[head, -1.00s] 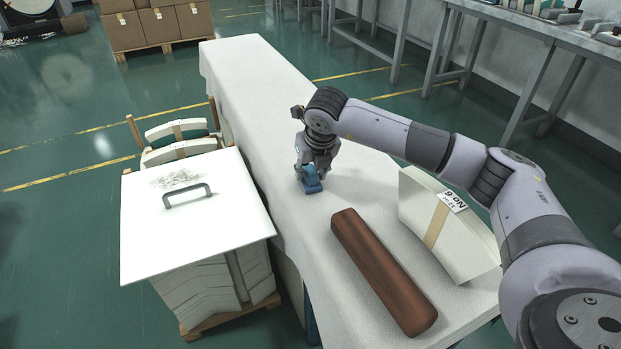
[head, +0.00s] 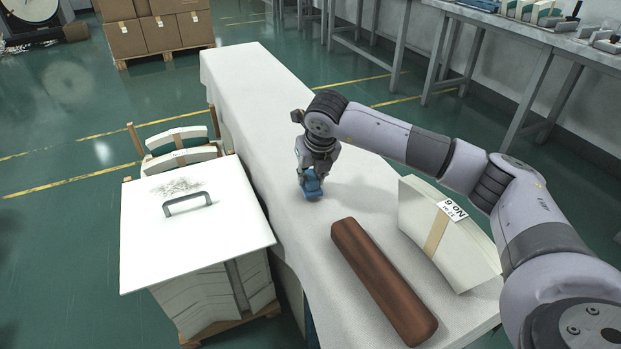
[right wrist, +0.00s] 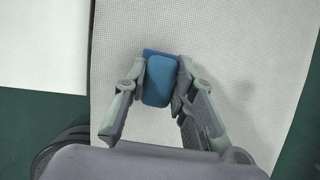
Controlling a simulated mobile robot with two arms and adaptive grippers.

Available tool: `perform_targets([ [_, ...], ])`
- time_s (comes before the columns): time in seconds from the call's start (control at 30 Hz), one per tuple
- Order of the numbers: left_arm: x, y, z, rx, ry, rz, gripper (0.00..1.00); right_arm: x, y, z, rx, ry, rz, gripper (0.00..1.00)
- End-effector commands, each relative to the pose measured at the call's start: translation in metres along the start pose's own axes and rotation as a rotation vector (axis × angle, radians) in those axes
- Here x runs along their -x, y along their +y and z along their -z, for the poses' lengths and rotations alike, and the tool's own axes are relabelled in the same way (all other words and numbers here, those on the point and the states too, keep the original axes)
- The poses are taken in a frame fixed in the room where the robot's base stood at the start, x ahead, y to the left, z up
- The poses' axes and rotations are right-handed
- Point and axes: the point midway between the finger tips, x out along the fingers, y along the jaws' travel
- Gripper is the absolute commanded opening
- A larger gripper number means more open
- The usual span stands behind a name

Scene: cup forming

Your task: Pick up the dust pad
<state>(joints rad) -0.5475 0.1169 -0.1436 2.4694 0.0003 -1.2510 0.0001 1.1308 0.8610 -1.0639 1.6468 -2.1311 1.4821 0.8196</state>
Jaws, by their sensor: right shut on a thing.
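The dust pad (head: 312,186) is a small blue block at the white-covered table, left of the brown bar in the head view. It also shows between the fingers in the right wrist view (right wrist: 158,82). My right gripper (head: 309,178) points down over the table and is shut on the dust pad, with one finger on each side of it in the wrist view (right wrist: 160,88). I cannot tell whether the pad touches the cloth. My left gripper is not in view.
A brown bar (head: 383,280) and a cream block bundle labelled No 6 (head: 450,240) lie on the white table (head: 260,90). Left of it, a white board (head: 220,228) with a grey handle (head: 187,203) and a dark smudge covers a stack. The table's far part is clear.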

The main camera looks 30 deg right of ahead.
Motion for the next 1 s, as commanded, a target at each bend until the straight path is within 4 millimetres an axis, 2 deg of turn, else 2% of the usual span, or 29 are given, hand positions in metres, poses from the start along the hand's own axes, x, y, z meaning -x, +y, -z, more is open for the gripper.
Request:
perform_targets([
  [0.17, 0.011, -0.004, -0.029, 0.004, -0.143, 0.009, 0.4, 0.032, 0.001, -0.015, 0.0, -0.006, -0.003, 0.0],
  [0.33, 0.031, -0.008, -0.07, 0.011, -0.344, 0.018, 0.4, 0.074, 0.001, -0.032, 0.0, -0.007, -0.003, 0.0],
  [0.5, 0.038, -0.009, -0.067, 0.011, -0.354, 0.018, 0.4, 0.117, 0.001, -0.05, -0.001, -0.006, -0.002, 0.0],
  [0.7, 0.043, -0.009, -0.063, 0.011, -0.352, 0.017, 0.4, 0.153, 0.0, -0.064, 0.0, -0.004, -0.001, 0.0],
  [0.83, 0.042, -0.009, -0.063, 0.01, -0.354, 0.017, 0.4, 0.166, 0.0, -0.069, 0.0, -0.002, -0.001, 0.0],
  [1.0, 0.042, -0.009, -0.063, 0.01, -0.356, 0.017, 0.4, 0.173, 0.001, -0.072, 0.0, -0.001, -0.002, 0.0],
])
